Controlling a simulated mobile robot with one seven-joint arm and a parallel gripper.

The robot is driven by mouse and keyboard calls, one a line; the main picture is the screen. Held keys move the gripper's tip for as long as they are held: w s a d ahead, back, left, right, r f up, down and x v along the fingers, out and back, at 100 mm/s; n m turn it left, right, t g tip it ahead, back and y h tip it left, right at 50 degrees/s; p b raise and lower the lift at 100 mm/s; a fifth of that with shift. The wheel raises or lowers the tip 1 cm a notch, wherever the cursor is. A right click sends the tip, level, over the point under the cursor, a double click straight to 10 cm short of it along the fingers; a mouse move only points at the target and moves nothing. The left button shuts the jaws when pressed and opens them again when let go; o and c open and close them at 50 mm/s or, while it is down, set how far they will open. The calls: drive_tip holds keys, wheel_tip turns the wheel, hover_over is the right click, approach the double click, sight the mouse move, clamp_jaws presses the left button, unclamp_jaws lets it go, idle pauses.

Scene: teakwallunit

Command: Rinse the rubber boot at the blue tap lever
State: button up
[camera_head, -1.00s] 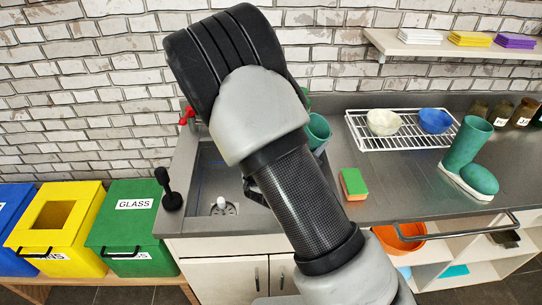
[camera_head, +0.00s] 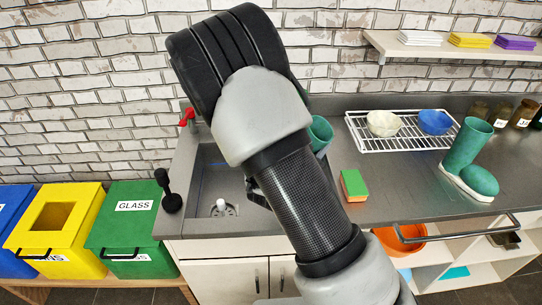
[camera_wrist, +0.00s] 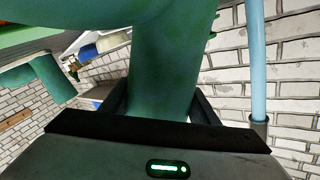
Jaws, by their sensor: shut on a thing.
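My gripper (camera_wrist: 160,108) is shut on a green rubber boot (camera_wrist: 165,65) in the wrist view, with a dark finger on either side of it. In the head view my arm hides the gripper; part of the held boot (camera_head: 320,132) shows beside the arm. A light blue column, like running water (camera_wrist: 257,60), stands right of the boot in the wrist view, with a gap between them. A red tap lever (camera_head: 187,117) shows at the sink's back left. I cannot make out a blue lever. A second green boot (camera_head: 465,150) stands on the counter at right.
The steel sink (camera_head: 200,195) lies left of my arm, with a black plunger (camera_head: 170,192) at its left edge. A sponge (camera_head: 353,185) and a dish rack (camera_head: 400,142) with two bowls are right of my arm. Bins (camera_head: 125,220) stand left.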

idle(0.4)
drive_tip(key=s+d+r+p, duration=0.1)
drive_tip(key=s+d+r, duration=0.1)
drive_tip(key=d+r, duration=0.2)
drive_tip(key=shift+s+d, duration=0.15)
drive_tip(key=shift+s, duration=0.15)
idle(0.8)
